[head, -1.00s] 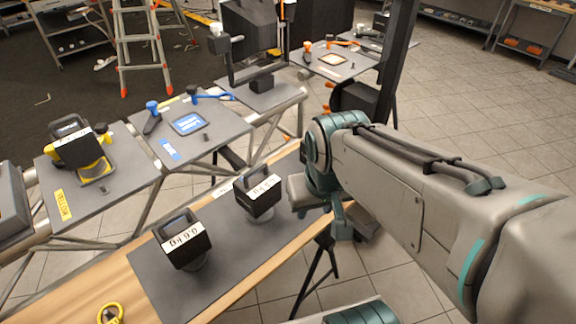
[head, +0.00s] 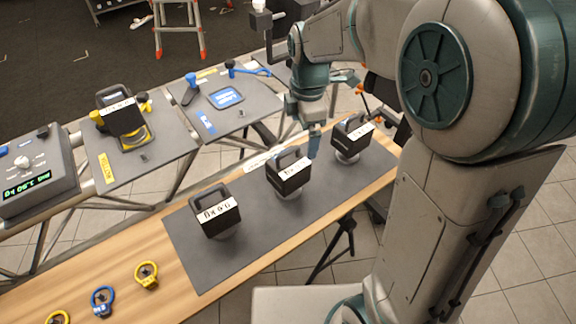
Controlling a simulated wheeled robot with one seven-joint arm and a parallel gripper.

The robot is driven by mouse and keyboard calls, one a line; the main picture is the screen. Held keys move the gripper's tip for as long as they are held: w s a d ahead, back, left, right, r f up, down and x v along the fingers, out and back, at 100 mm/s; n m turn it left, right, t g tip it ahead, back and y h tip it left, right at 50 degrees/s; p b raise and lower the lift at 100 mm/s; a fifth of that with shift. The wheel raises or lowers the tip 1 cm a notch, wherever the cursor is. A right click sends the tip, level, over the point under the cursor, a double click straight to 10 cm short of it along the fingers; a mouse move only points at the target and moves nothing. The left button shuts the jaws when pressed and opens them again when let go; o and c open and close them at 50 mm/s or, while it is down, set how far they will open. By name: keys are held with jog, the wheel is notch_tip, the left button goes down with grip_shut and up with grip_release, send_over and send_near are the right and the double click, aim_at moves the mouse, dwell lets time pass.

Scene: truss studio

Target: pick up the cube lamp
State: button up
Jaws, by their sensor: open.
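Three black cube lamps with top handles and white label strips stand in a row on a dark mat: the left cube lamp (head: 217,213), the middle cube lamp (head: 289,174) and the right cube lamp (head: 352,138). A similar black cube lamp (head: 121,115) stands in a yellow holder on a grey panel at the left. My gripper (head: 313,143) points down between the middle and right lamps, close behind the middle lamp's right side in the picture. It is open, with no lamp held. Whether it touches the middle lamp cannot be told.
The dark mat (head: 197,262) lies on a wooden bench (head: 130,262). Yellow rings (head: 146,275) and a blue ring (head: 102,301) lie at its near left end. Grey truss panels (head: 205,130) run behind it. A control box (head: 38,172) with a green display is at the left.

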jog(key=w+a+n, duration=0.1)
jog(key=n, duration=0.1)
jog(key=w+a+f+n, duration=0.1)
jog(key=a+n, duration=0.1)
jog(key=shift+w+p, duration=0.3)
jog(key=shift+p, duration=0.05)
jog(key=shift+a+f+n, duration=0.15)
jog(key=shift+n, duration=0.25)
jog(key=p, duration=0.1)
send_over(288, 161)
notch_tip(288, 161, down, 8)
jog(key=shift+f, duration=0.15)
jog(key=shift+f+p, duration=0.8)
jog(key=shift+f, duration=1.85)
jog(key=c, duration=1.8)
jog(key=shift+c, duration=1)
jog(key=shift+r, duration=0.2)
